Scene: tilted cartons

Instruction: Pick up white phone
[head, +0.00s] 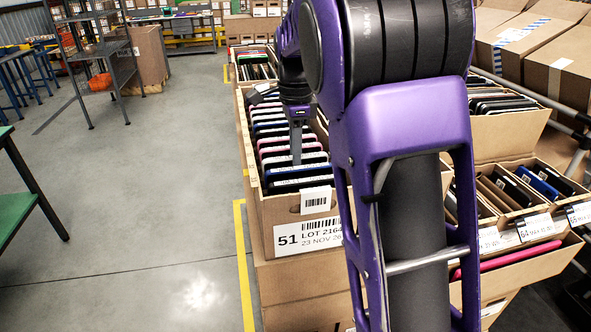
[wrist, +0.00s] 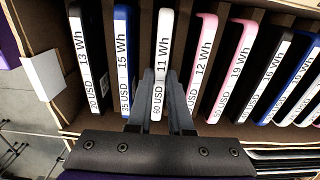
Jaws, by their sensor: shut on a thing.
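The white phone (wrist: 164,33) stands on edge in a row of phones, with a label reading 11 Wh and 60 USD along its edge. My gripper (wrist: 161,88) is shut on it, one dark finger on each side. In the head view my gripper (head: 296,158) reaches down into the front part of carton 51 (head: 287,213). There I cannot tell the white phone from its neighbours.
A blue-edged phone (wrist: 123,62) and a black one (wrist: 88,62) stand left of it, pink ones (wrist: 205,60) right. More cartons stand behind and right, including a divided one (head: 510,232). Open floor (head: 150,190) lies left.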

